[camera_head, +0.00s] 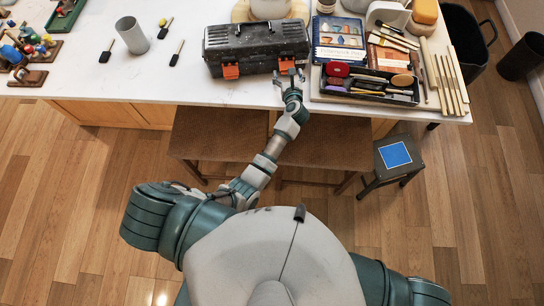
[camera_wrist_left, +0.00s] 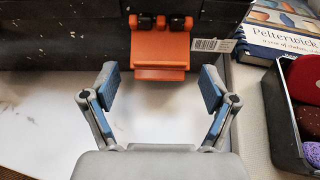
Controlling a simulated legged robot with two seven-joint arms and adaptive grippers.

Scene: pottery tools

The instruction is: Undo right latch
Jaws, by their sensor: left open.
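A dark grey speckled toolbox (camera_head: 256,42) sits near the front edge of the white table. It has two orange latches on its front, the left latch (camera_head: 230,71) and the right latch (camera_head: 287,65). My left gripper (camera_head: 290,75) is in front of the right latch. In the left wrist view the gripper (camera_wrist_left: 160,84) is open and empty, its blue-padded fingers spread wider than the orange latch (camera_wrist_left: 160,50). The latch is centred just beyond the fingertips, apart from them. My right gripper is out of view.
A black tray of tools (camera_head: 370,88) and books, including a blue one (camera_head: 340,38), lie right of the toolbox. A grey cup (camera_head: 131,36) stands left. Stools (camera_head: 218,135) stand below the table's front edge. The tabletop left of the toolbox is mostly clear.

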